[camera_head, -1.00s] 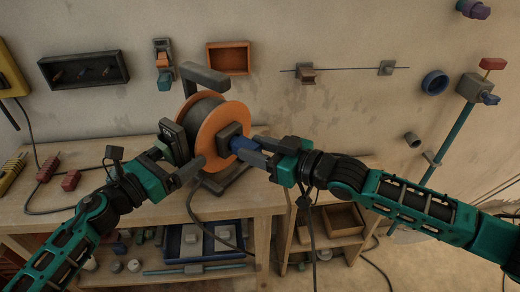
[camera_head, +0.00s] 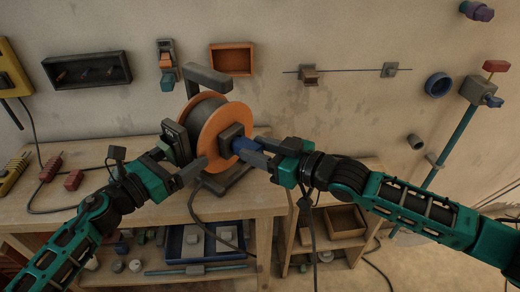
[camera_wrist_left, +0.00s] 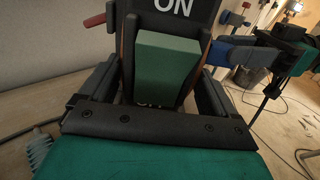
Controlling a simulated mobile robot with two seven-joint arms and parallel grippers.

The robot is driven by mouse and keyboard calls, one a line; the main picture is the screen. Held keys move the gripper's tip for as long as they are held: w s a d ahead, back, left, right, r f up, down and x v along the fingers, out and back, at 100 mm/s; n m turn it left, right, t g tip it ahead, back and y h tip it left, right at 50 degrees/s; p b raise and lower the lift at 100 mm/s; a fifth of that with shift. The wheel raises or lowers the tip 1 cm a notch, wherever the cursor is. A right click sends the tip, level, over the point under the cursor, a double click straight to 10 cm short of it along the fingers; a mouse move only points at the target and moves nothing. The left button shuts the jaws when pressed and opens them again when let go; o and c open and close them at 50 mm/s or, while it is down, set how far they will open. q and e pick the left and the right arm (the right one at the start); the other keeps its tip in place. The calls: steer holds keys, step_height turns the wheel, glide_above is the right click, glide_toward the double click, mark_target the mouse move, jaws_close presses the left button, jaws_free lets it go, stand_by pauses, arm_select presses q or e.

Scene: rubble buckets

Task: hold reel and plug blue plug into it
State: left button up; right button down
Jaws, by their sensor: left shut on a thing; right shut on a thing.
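The cable reel (camera_head: 218,122), with orange flanges and a dark frame, stands upright on the workbench. My left gripper (camera_head: 184,165) is at the reel's lower left side, shut on part of it. In the left wrist view, a green block (camera_wrist_left: 167,68) and a dark panel marked "ON" sit between the left fingers. The blue plug (camera_head: 243,146) is at the dark socket block (camera_head: 231,138) on the reel's hub. My right gripper (camera_head: 262,150) is shut on the plug from the right. Fingers partly hide the plug, so I cannot tell how deep it sits.
The workbench (camera_head: 110,200) holds a red plug (camera_head: 74,180) and cables at the left. An orange tray (camera_head: 231,60) and a dark tray (camera_head: 87,70) are on the wall behind. A low shelf with a wooden box (camera_head: 345,219) stands at the right.

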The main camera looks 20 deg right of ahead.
steer(key=c, duration=0.5)
jaws_free()
steer(key=shift+c, duration=0.2)
arm_select(q)
steer(key=shift+s, duration=0.1)
steer(key=shift+d, duration=0.1)
arm_select(e)
steer(key=v, duration=1.2)
steer(key=shift+a, duration=0.1)
arm_select(q)
steer(key=o, duration=0.7)
steer(key=shift+o, duration=0.2)
